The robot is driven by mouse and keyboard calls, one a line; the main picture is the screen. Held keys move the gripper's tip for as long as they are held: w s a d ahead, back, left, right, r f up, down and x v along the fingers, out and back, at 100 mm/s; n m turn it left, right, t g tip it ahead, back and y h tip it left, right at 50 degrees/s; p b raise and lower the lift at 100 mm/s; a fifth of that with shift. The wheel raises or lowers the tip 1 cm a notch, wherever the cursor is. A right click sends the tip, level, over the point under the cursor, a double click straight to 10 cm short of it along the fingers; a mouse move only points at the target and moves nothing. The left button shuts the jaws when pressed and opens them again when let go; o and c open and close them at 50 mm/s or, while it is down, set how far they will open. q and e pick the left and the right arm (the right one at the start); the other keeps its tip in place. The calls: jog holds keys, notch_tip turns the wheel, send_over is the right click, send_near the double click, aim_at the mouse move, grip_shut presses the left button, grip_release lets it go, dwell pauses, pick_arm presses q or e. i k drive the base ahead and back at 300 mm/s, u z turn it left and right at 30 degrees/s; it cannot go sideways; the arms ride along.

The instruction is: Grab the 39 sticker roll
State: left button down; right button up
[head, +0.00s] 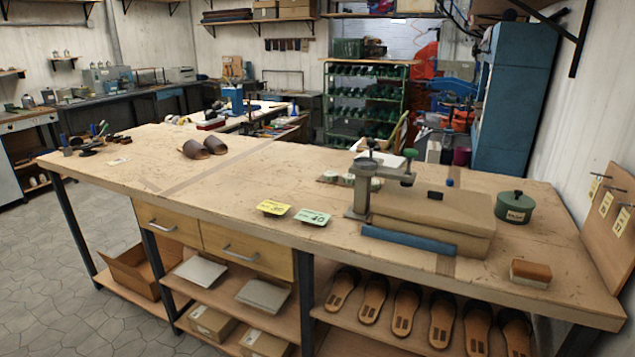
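No roll that I can clearly read as 39 shows in the head view. A yellow card (273,207) with a dark number, perhaps 39, lies at the table's front edge. A green card (312,217) that seems to read 40 lies to its right. Several pale tags hang from hooks on a wooden board (619,248) at the right; the lowest tag (621,221) seems to read 37, and the others are too small to read. Small pale round items (330,177) lie left of the press; I cannot tell whether they are rolls. Neither gripper is in view.
More sandals (404,308) stand below.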

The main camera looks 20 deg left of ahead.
aim_at(348, 179)
jog(key=u, duration=0.5)
jog(key=i, duration=1.35)
jog(key=z, duration=0.25)
jog(key=k, duration=0.5)
jog(key=u, duration=1.85)
jog(key=i, duration=1.2)
jog(key=z, duration=0.6)
